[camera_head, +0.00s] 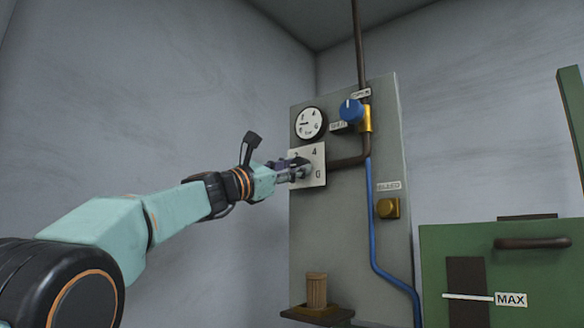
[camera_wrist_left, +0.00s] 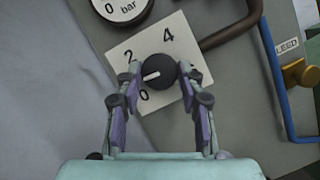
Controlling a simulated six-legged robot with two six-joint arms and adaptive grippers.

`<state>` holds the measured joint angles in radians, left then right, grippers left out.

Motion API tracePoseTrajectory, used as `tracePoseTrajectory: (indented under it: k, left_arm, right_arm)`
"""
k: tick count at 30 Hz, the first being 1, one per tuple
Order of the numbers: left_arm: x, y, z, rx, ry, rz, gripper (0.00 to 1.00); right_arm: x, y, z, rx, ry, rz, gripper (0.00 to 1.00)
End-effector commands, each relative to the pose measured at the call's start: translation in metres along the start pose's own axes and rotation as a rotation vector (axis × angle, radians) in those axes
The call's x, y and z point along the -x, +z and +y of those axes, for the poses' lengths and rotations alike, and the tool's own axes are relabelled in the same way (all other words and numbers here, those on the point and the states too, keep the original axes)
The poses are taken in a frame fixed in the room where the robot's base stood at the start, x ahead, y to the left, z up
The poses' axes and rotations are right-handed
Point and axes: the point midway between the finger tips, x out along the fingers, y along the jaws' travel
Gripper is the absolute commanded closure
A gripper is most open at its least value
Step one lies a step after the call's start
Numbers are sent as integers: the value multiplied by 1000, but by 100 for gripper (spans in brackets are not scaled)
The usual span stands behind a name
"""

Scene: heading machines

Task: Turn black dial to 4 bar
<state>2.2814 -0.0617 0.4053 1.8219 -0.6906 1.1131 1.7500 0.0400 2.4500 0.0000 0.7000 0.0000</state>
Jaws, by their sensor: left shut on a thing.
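The black dial (camera_wrist_left: 160,71) sits on a white square plate (camera_wrist_left: 118,48) marked 0, 2 and 4. Its white pointer line points left, between 0 and 2, in the left wrist view. My left gripper (camera_wrist_left: 161,76) has a finger on each side of the dial and is shut on it. In the head view the white plate (camera_head: 321,160) shows 4 and 6, and my left gripper (camera_head: 302,171) hides most of the dial. A round white gauge (camera_head: 309,122) is above the plate; its needle points left. My right gripper is not in view.
The grey panel (camera_head: 350,220) also carries a blue knob (camera_head: 351,110), a brass BLEED knob (camera_head: 388,208), a dark pipe (camera_head: 347,163) and a blue hose (camera_head: 373,230). A small shelf (camera_head: 316,315) is below. A green cabinet (camera_head: 455,245) stands right.

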Motion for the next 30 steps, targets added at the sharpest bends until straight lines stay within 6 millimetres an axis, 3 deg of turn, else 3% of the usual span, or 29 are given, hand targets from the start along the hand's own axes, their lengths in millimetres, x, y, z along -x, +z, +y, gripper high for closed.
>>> tracePoseTrajectory:
  k: [2, 3, 11, 30]
  left_arm:
    - [0, 0, 0, 0, 2, -1, 93]
    - [0, 1, 0, 0, 2, -1, 61]
    - [0, 0, 0, 0, 1, -1, 39]
    - [12, 0, 1, 2, -4, 3, 39]
  right_arm:
    - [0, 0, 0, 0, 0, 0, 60]
    - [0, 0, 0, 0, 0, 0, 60]
    - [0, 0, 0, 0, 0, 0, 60]
    - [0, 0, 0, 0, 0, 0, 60]
